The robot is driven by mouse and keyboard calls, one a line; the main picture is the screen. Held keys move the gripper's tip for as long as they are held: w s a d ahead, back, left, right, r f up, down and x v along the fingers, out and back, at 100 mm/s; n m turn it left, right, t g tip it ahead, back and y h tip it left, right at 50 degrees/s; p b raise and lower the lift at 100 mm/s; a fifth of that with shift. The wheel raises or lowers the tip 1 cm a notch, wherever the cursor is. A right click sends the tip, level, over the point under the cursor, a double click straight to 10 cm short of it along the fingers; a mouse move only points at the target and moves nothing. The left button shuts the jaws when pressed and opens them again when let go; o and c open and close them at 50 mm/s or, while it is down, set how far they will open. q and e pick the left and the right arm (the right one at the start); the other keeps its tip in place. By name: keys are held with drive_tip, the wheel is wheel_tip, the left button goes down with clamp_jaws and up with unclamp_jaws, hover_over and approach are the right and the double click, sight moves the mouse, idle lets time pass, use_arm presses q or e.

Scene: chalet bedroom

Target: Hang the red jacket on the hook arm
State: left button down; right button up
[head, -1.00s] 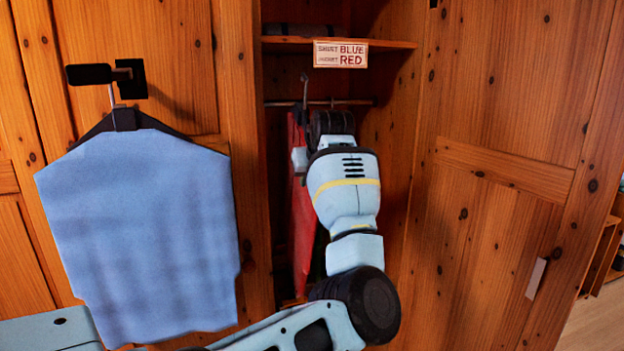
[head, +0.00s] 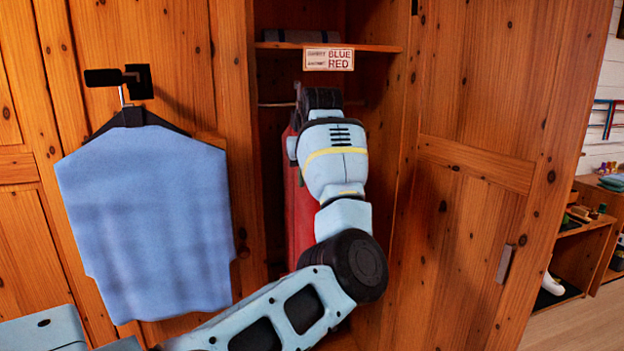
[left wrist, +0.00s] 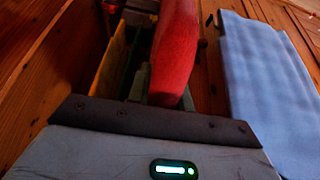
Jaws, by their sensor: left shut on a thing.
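The red jacket (head: 302,210) hangs inside the open wardrobe, partly hidden behind my left arm. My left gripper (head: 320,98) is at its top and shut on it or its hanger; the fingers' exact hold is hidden. In the left wrist view, the red jacket (left wrist: 175,50) stands close in front of the wrist. The black hook arm (head: 117,78) sticks out from the wood panel at left. A blue shirt (head: 150,220) on a dark hanger hangs from it, and this shirt also shows in the left wrist view (left wrist: 270,70). My right gripper is not in view.
A sign (head: 329,59) reading shirt blue, jacket red is on the wardrobe shelf edge (head: 385,48). A rail (head: 272,104) runs below it. The wardrobe's side edge (head: 235,170) stands between jacket and shirt. An open door (head: 470,190) stands at right.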

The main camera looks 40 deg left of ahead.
use_arm(q)
drive_tip(key=shift+s+d+r+h, duration=0.4)
drive_tip(key=shift+s, duration=0.05)
drive_tip(key=s+d+f+m+t+h, duration=0.1)
drive_tip(key=d+f+m, duration=0.35)
drive_tip(key=f, duration=0.85)
drive_tip(key=s+d+f+m, duration=0.1)
drive_tip(key=d+f, duration=0.6)
drive_tip(key=f, duration=0.5)
drive_tip(key=s+d+f+m+h, duration=0.1)
drive_tip(key=s+d+f+m, duration=0.2)
drive_tip(key=s+d+f, duration=0.4)
drive_tip(key=s+d+f+m+t+h, duration=0.1)
drive_tip(key=s+d+f+m+h, duration=0.1)
drive_tip(key=s+d+f, duration=0.5)
drive_tip(key=s+d+m, duration=0.1)
drive_tip(key=d, duration=0.5)
drive_tip(key=shift+s+f+m, duration=0.35)
drive_tip(key=shift+s+f, duration=0.05)
